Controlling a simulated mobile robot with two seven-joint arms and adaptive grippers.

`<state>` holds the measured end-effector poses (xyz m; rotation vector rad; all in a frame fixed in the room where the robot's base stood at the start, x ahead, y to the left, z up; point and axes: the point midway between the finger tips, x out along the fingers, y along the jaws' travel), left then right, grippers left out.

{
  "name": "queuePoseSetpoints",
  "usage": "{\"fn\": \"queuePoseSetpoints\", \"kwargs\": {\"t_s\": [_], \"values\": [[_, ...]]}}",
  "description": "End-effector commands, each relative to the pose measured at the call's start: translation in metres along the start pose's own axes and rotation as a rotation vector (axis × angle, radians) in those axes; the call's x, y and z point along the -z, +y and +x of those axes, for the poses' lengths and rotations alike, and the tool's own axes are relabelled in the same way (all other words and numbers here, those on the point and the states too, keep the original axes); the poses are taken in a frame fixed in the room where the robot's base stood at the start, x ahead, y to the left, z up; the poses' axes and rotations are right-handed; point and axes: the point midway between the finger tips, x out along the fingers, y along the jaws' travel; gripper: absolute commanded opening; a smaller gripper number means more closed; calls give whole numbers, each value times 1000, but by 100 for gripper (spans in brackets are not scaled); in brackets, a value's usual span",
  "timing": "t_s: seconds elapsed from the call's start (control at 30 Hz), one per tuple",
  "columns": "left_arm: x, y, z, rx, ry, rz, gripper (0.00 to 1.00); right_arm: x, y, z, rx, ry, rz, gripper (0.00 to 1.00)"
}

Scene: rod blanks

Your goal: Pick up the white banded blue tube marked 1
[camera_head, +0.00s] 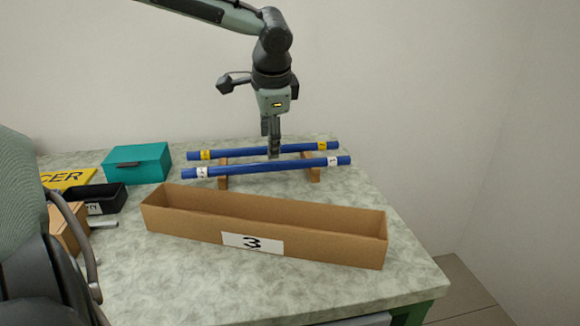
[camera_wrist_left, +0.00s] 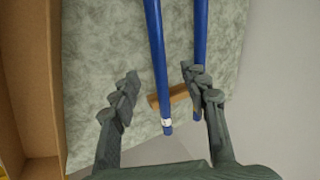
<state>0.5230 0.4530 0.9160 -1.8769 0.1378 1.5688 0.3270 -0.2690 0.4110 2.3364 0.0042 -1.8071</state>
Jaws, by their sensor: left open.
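The white banded blue tube (camera_head: 255,169) lies across wooden rests, nearer the long cardboard box. It has a white band near each end; the marks are too small to read. A second blue tube with yellow bands (camera_head: 230,153) lies parallel behind it. My left gripper (camera_head: 272,152) points down over the tubes, open and empty. In the left wrist view, the white banded tube (camera_wrist_left: 158,65) runs between the spread fingers of my left gripper (camera_wrist_left: 158,73), and the right finger overlaps the other tube (camera_wrist_left: 200,35). I cannot tell the height left above the tubes. My right gripper is not in view.
The long open cardboard box (camera_head: 330,243) marked 3 stands in front of the tubes. A teal box (camera_head: 137,163), a black bin (camera_head: 96,198) and a yellow sign (camera_head: 70,179) are at the left. The tabletop (camera_head: 375,200) right of the tubes is clear.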

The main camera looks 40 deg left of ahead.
Motion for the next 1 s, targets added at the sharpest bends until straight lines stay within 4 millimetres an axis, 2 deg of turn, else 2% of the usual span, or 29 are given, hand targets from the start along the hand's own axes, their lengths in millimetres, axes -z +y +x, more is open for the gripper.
{"fn": "queuePoseSetpoints", "kwargs": {"t_s": [0.13,0.43,0.7,1.0], "values": [[6,5,6,7,-5,100,45,1,0,-2,0,1,2,40],[4,5,39,7,-6,102,45,3,1,-7,-3,4,1,40],[0,4,76,7,-6,101,45,3,1,-9,-5,1,1,40],[0,4,80,9,-4,100,45,8,2,-14,-7,15,2,40]]}}
